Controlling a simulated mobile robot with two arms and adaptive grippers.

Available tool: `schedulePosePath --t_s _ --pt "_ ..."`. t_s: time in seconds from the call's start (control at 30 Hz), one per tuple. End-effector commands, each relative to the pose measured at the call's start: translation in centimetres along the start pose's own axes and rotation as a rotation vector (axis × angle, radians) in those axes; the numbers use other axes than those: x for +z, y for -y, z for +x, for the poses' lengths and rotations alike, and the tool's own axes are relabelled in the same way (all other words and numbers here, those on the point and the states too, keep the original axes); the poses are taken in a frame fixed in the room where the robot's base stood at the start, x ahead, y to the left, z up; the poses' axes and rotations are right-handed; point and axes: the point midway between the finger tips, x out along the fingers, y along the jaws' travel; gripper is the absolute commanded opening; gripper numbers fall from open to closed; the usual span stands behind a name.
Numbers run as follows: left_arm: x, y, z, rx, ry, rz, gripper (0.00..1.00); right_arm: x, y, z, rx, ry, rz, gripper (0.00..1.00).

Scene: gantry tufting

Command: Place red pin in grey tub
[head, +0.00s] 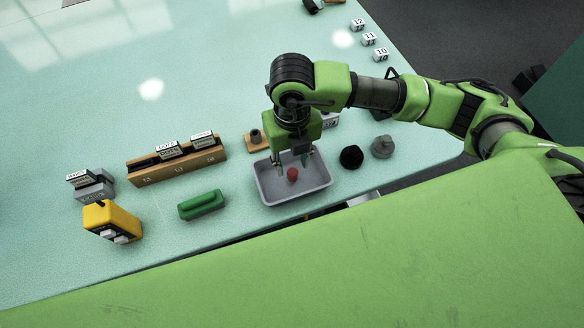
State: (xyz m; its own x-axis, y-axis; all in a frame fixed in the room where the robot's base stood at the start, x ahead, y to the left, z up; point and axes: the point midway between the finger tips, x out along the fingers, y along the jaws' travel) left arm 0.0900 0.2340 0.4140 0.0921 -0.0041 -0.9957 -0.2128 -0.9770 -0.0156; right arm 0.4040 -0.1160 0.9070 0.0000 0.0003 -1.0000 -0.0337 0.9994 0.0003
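The red pin (292,175) shows as a small red shape against the floor of the grey tub (265,190). The tub is a shallow rectangular tray near the front edge of the table. My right gripper (292,161) points down over the tub, with its fingers apart on either side, just above and behind the pin in the picture. No finger visibly touches the pin. Whether the pin rests on the tub floor or is slightly above it is hard to tell. My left gripper is out of view.
Left of the tub are a green block (202,205), a wooden rack (175,170) with labelled cards, a yellow device (112,222) and a grey card holder (94,188). Right of it are a black knob (351,157) and a grey knob (382,147). Numbered blocks (369,39) stand farther back.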

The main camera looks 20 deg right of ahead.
Motion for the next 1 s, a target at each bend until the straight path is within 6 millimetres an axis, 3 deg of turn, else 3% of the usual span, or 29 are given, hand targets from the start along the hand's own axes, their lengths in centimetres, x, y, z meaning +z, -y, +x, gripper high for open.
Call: schedulePosePath --t_s 0.2,0.4,1.0 --pt "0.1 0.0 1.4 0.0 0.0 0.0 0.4 0.1 -0.1 -4.6 0.002 0.006 -0.001 0.35" --pt "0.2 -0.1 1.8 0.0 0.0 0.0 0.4 0.0 -0.1 -7.2 0.001 0.002 -0.001 0.35" --pt "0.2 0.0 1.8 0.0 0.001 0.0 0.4 0.0 0.0 -7.9 0.0 0.0 -0.001 0.35"
